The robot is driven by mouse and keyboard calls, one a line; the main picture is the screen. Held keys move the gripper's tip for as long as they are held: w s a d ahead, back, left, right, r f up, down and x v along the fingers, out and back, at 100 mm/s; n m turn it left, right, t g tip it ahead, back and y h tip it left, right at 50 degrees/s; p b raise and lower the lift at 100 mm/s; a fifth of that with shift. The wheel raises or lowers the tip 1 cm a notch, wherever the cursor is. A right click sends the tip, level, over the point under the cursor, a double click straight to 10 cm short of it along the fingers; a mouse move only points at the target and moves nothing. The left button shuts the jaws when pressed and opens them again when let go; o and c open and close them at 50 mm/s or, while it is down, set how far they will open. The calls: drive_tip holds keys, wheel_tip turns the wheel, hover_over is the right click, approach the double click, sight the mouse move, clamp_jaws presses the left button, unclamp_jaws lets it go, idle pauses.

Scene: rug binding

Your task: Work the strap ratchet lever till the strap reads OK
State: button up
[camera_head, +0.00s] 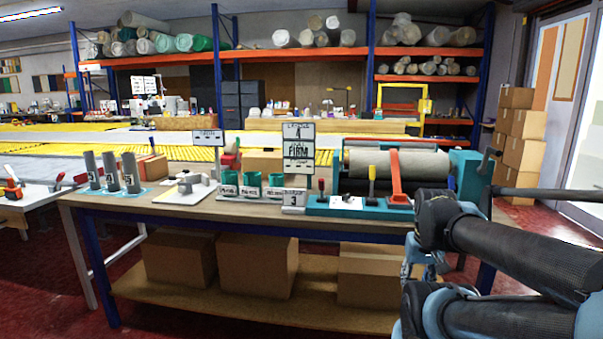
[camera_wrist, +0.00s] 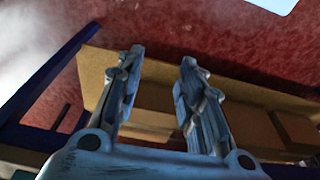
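A teal machine (camera_head: 458,170) on the bench's right end carries a pale roll (camera_head: 415,165). An orange-red strap (camera_head: 395,175) runs over the roll down to the front. A yellow-topped lever (camera_head: 372,174) and a red-topped lever (camera_head: 322,186) stand upright at its front; I cannot tell which is the ratchet lever. A sign post (camera_head: 299,130) left of it seems to read FIRM; I see no readable OK on the strap. My gripper (camera_wrist: 162,58) is open and empty, pointing down toward the bench's lower shelf and floor.
The bench (camera_head: 150,208) also holds grey cylinders (camera_head: 112,172), a white device (camera_head: 187,187) and green cups (camera_head: 251,184). Cardboard boxes (camera_head: 258,266) fill its lower shelf (camera_head: 215,299). A crank (camera_head: 490,158) sticks out at the machine's right. Red floor lies in front.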

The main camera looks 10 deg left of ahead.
drive_tip(key=shift+c, duration=0.4)
